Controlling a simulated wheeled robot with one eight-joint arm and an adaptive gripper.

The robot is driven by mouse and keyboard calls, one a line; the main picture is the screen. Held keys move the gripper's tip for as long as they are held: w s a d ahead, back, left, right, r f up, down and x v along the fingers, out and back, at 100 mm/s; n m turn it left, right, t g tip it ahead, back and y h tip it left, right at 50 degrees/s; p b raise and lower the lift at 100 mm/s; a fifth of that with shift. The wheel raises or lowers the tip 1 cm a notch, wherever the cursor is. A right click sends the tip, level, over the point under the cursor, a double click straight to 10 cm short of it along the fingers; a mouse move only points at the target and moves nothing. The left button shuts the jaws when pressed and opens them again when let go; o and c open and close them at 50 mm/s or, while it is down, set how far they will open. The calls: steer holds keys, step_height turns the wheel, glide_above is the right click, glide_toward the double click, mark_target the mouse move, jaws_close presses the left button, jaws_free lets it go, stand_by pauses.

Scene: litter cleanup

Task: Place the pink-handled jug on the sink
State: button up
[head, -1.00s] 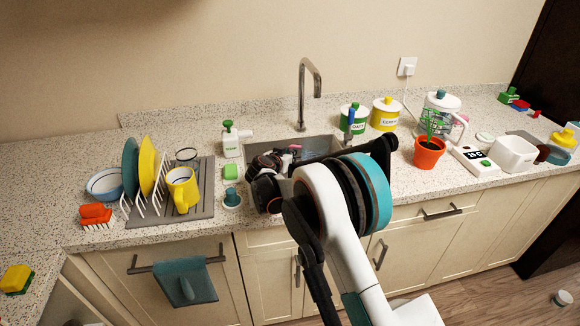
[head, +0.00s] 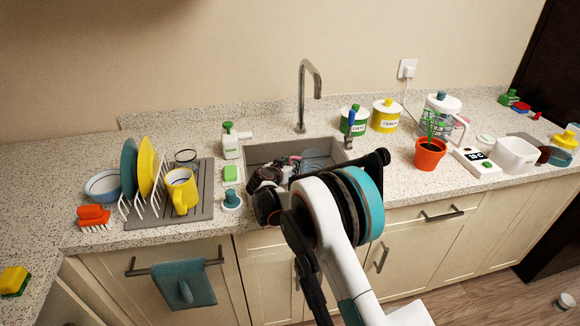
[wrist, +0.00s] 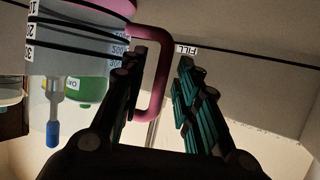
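The pink-handled jug (wrist: 75,45) is at the upper left of the wrist view, clear with dark bands and printed measure marks. Its pink handle (wrist: 164,80) stands between the two fingers of my gripper (wrist: 163,57). The fingers are spread, and a gap shows between the handle and the right finger. In the head view, a clear shape with pink beside it shows in the sink (head: 262,152), partly hidden by my wrist. I cannot tell there whether the jug touches the sink floor.
A tall tap (head: 302,95) rises behind the sink. A dish rack (head: 150,205) with plates and a yellow mug (head: 182,190) stands left. A soap bottle (head: 230,142) and green sponge (head: 230,173) are near the sink's left edge. A potted plant (head: 430,155) stands right.

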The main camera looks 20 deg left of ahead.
steer(key=p+v, duration=0.2)
steer(key=v, duration=0.5)
steer(key=shift+s+r, duration=0.2)
steer(key=o, duration=1.6)
steer(key=shift+s+d+r+m+h, duration=0.6)
steer(key=shift+s+d+r+h, duration=0.25)
steer(key=shift+d+r, duration=0.3)
